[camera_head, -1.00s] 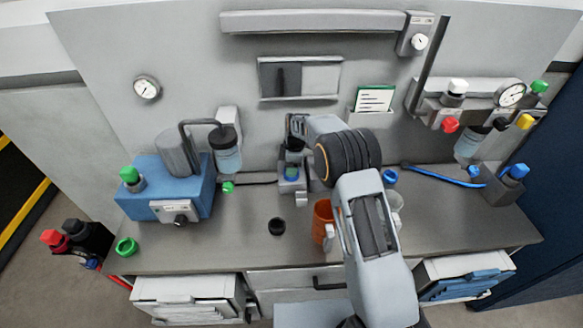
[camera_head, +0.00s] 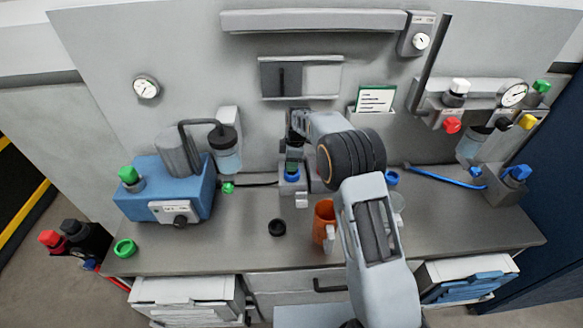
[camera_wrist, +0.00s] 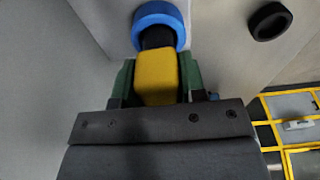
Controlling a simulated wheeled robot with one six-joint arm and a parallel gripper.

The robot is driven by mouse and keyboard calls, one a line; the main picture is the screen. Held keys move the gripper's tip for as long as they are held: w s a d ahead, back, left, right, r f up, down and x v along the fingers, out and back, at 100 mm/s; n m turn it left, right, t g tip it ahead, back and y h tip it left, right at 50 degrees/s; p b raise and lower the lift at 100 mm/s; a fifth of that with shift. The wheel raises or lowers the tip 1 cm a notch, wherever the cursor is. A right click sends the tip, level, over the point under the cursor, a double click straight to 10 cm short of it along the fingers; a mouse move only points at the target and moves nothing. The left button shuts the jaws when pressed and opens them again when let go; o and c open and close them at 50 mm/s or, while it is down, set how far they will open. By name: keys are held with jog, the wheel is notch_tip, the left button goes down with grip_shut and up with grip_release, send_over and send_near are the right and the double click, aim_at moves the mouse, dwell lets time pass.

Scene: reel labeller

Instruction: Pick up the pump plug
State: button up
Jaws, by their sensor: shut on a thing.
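The pump plug (camera_wrist: 157,76), a yellow block with a black end, is between the green fingers of my gripper (camera_wrist: 158,82) in the wrist view. My gripper is shut on it. The black end points at a blue ring (camera_wrist: 178,14) and overlaps it in the picture. I cannot tell whether the end is still inside the ring or just above it. In the head view my gripper (camera_head: 293,156) points down over the grey block that carries the blue ring (camera_head: 291,178). The plug is mostly hidden there by the fingers.
A black ring (camera_head: 277,227) lies on the bench (camera_head: 240,243). An orange cup (camera_head: 323,222) stands close to my arm. The blue pump unit (camera_head: 170,193) is at the left, with a cable running toward the grey block. The bench between is clear.

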jog(key=s+a+r+p, duration=0.1)
jog(key=s+a+r, duration=0.3)
jog(key=r, duration=0.5)
jog(key=s+a+r+p, duration=0.1)
jog(key=s+a+r, duration=0.4)
jog(key=r, duration=0.4)
jog(key=shift+s+a, duration=0.25)
jog(key=shift+a, duration=0.4)
jog(key=shift+f, duration=0.1)
